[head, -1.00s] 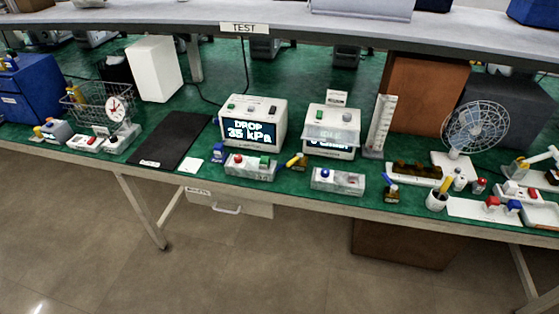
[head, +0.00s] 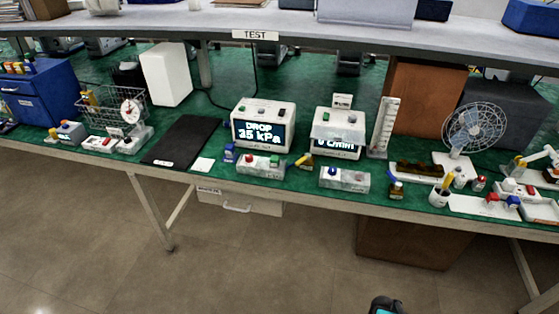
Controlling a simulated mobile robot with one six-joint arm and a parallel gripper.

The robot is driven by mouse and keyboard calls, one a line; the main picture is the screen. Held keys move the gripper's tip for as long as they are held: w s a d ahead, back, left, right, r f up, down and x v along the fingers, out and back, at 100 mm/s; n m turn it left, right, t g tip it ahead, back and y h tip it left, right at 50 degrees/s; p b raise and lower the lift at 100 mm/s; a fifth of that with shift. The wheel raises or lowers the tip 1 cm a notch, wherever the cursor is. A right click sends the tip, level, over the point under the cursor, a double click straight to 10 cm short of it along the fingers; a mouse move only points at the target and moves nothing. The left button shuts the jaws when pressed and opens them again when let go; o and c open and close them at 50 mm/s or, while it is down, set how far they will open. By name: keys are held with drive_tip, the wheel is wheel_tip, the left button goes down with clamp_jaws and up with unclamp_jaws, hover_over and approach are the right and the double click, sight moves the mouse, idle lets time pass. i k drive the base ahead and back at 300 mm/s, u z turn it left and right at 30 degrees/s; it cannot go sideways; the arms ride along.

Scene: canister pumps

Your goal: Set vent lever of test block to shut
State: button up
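Two small pale blocks stand at the bench's front edge. The left block (head: 261,166) has a red knob and a green part on top. The right block (head: 344,180) has a blue knob on top and a reddish spot. A small part with a yellow handle (head: 304,160) stands between them. I cannot tell which is the test block, or make out a vent lever and its position. My gripper's fingers are not in view; only a dark rounded part, seemingly of my arm, shows at the bottom edge.
The white box reading "DROP 35 kPa" (head: 263,125) and a second display box (head: 338,133) stand behind the blocks. A black mat (head: 181,140) lies left; a fan (head: 474,128) stands right. A shelf labelled TEST (head: 255,34) runs above. The floor in front is clear.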

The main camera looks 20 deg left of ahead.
sight(307, 156)
drive_tip(key=u, duration=0.8)
drive_tip(key=k, duration=0.95)
drive_tip(key=z, duration=0.05)
drive_tip(key=i, duration=0.95)
